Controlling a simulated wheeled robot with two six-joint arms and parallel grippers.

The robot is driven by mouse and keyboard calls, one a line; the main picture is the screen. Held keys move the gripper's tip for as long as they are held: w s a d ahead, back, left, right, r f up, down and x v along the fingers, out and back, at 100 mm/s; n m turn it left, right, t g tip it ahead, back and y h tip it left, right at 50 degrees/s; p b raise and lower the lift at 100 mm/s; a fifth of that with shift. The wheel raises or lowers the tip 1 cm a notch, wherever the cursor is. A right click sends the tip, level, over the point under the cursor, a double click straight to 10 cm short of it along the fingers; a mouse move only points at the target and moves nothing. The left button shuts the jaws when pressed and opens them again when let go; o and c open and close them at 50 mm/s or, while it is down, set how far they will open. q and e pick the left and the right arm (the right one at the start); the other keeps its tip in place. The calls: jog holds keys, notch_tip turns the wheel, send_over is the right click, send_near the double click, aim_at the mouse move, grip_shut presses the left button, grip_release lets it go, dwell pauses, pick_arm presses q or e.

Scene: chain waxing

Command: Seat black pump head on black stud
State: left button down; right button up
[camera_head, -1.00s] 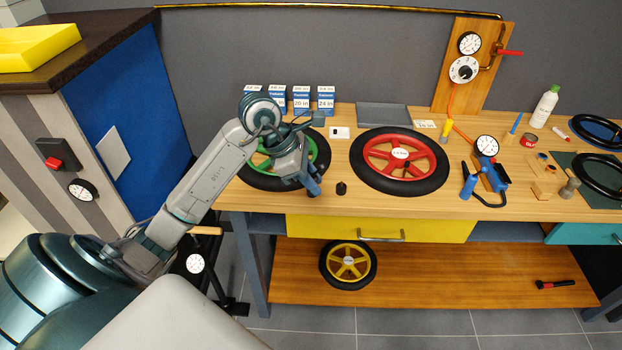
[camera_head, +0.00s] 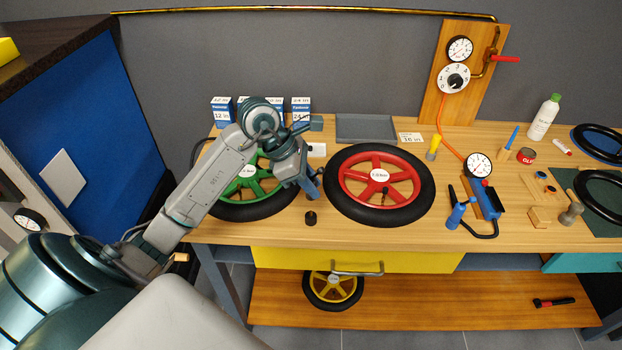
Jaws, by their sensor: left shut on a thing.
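My left gripper (camera_head: 314,192) is shut and points down over the bench between the green wheel (camera_head: 228,205) and the red wheel (camera_head: 334,197). What it grips is hidden or too small to make out. A small black piece (camera_head: 310,218) stands upright on the bench just in front of the gripper, apparently apart from it. A small dark stub (camera_head: 386,190) shows at the red wheel's spokes. I cannot tell for sure which of these is the black stud or the black pump head. My right gripper is out of view.
A blue pump (camera_head: 486,204) with a gauge and dark hose stands right of the red wheel. Boxes (camera_head: 221,113) and a grey tray (camera_head: 366,127) are at the back. The yellow drawer (camera_head: 290,259) is below the front edge, where bare wood shows.

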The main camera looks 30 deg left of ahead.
pick_arm(q)
jog(key=shift+s+f+b, duration=0.1)
jog(key=shift+f+b, duration=0.65)
jog(key=shift+f, duration=1.05)
jog(key=shift+f+b, duration=0.55)
jog(key=shift+b, duration=0.2)
jog(key=shift+b, duration=0.85)
jog(key=shift+f+b, duration=1)
jog(key=shift+b, duration=0.2)
dwell(0.3)
jog(key=c, duration=1.1)
grip_release()
jog(key=shift+c, duration=0.2)
